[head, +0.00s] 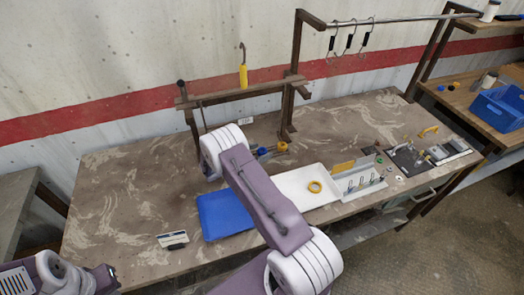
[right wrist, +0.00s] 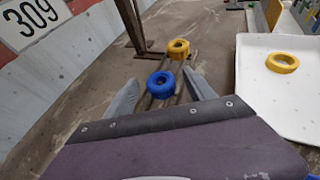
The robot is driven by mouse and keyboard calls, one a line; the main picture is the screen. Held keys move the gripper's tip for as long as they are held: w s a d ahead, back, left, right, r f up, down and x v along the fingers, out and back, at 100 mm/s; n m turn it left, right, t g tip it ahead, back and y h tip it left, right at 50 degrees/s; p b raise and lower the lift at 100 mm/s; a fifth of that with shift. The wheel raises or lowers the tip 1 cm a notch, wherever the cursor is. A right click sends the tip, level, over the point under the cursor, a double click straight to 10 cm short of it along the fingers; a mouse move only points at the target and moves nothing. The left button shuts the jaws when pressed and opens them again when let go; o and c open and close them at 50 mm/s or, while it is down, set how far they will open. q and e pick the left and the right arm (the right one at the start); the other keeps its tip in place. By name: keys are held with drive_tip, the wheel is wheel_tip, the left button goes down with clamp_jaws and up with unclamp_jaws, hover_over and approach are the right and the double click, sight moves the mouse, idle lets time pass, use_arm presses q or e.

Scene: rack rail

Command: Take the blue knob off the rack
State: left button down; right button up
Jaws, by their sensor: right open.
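The blue knob (right wrist: 161,84) is a thick ring on dark rods low at the rack; in the head view it shows small (head: 262,151), beside my right wrist. A yellow knob (right wrist: 178,48) sits just beyond it; it also shows in the head view (head: 281,147). My right gripper (right wrist: 162,76) is open, its grey fingers either side of the blue knob in the right wrist view; I cannot tell whether they touch it. The wooden rack (head: 240,92) stands at the back of the bench. My left gripper (head: 104,278) is at the lower left, its jaws unclear.
A blue tray (head: 222,215) and a white tray (head: 297,192) with a yellow ring (head: 315,187) lie in front of the rack. A yellow-handled hook (head: 243,76) hangs at the rack. A white-and-black item (head: 172,240) lies at the front edge. The bench's left part is clear.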

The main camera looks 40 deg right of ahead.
drive_tip(key=shift+s, duration=0.1)
drive_tip(key=c, duration=1.2)
clamp_jaws()
drive_tip(key=shift+r, duration=0.15)
drive_tip(key=shift+r, duration=0.35)
drive_tip(key=r, duration=0.2)
drive_tip(key=s+r+b, duration=0.1)
drive_tip(key=shift+d+r, duration=0.4)
drive_tip(key=s+d+r+b, duration=0.1)
drive_tip(key=s+d+r, duration=0.5)
drive_tip(key=s, duration=0.1)
drive_tip(key=shift+s+d+r+b, duration=0.15)
drive_tip(key=shift+s+d+b, duration=0.2)
drive_tip(key=shift+s+b, duration=0.05)
